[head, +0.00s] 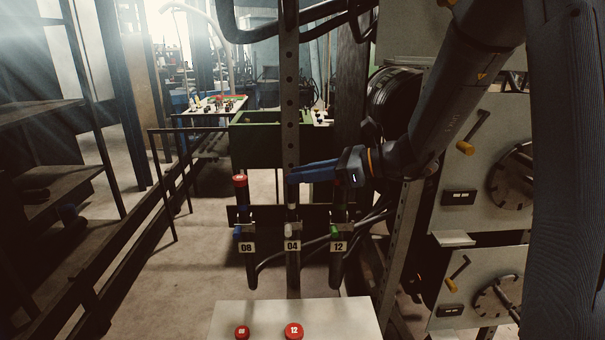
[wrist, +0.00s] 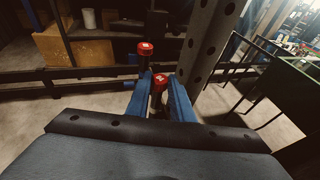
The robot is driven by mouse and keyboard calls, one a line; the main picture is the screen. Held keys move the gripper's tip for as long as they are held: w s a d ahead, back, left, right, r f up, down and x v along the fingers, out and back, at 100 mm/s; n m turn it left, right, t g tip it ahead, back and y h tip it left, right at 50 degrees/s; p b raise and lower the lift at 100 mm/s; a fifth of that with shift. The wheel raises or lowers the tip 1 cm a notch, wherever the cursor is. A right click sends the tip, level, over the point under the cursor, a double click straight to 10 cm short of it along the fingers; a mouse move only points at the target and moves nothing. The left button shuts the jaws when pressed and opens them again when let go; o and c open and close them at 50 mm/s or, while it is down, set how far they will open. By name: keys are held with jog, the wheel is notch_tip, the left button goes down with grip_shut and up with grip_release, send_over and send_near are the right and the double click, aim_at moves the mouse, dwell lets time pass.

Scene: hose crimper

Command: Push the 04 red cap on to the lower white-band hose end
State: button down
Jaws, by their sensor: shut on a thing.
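My gripper (head: 291,175) reaches in from the right with its blue fingers at the top of the middle hose, marked 04. In the wrist view, the fingers (wrist: 160,92) are shut on a red cap (wrist: 158,84); its number is too small to read. The fingers hide this cap in the head view. The 04 hose end (head: 292,208) stands upright under the fingertips, with a small white band (head: 288,229) above its label. I cannot tell how far the cap sits over the hose end.
A red cap (head: 240,181) tops the 08 hose to the left. The 12 hose (head: 337,215), with a green band, stands right, under my gripper. Two red caps, one marked 12 (head: 293,331), lie on a white table (head: 345,318). A perforated post (head: 290,100) rises close behind the fingers.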

jog(key=c, duration=1.5)
grip_release()
jog(key=shift+f, duration=0.1)
jog(key=b+v, duration=0.1)
jog(key=v, duration=0.6)
jog(key=shift+s+d+b, duration=0.2)
jog(key=shift+d+b, duration=0.15)
jog(key=shift+b, duration=0.05)
jog(key=shift+s, duration=0.1)
